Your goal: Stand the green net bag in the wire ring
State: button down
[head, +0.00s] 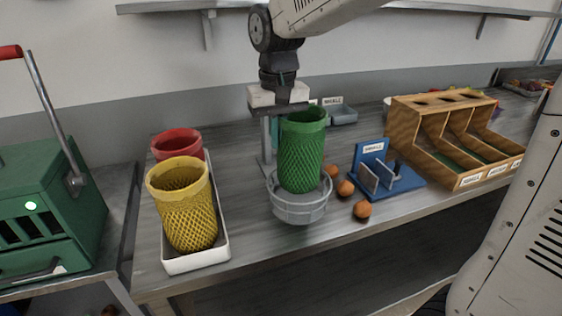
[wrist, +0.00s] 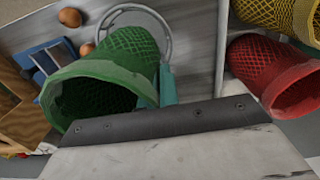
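The green net bag (head: 302,150) stands nearly upright with its open mouth up. Its lower end is inside the wire ring (head: 300,212), a round grey holder at the table's front edge. In the wrist view the bag's mouth (wrist: 98,95) faces the camera, and part of the ring (wrist: 168,30) shows beyond it. My gripper (head: 276,130) is at the bag's upper left side, pointing down. One teal finger (wrist: 167,86) shows close beside the bag. The other finger is hidden, so I cannot tell whether the gripper holds the bag.
A yellow net bag (head: 186,205) and a red one (head: 178,143) stand in a white tray (head: 198,262) to the left. Several brown balls (head: 362,209) lie right of the ring, near a blue stand (head: 405,181) and a wooden divided box (head: 400,125). A green machine (head: 45,205) is far left.

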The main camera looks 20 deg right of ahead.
aim_at(278, 156)
jog(key=shift+f, duration=2.8)
jog(key=c, duration=1.6)
grip_release()
jog(key=shift+c, duration=0.2)
jog(key=shift+r, duration=0.15)
notch_tip(278, 156, up, 12)
jog(key=shift+r, duration=0.25)
jog(key=s+d+f, duration=0.2)
jog(key=s+f, duration=0.1)
jog(key=s, duration=0.5)
jog(key=s+d+f+t, duration=0.1)
jog(key=s+d+f, duration=0.1)
jog(key=s, duration=0.6)
jog(key=s+d+f, duration=0.3)
jog(key=s+d, duration=0.1)
jog(key=s, duration=0.4)
jog(key=shift+d+f, duration=0.2)
jog(key=shift+f, duration=0.15)
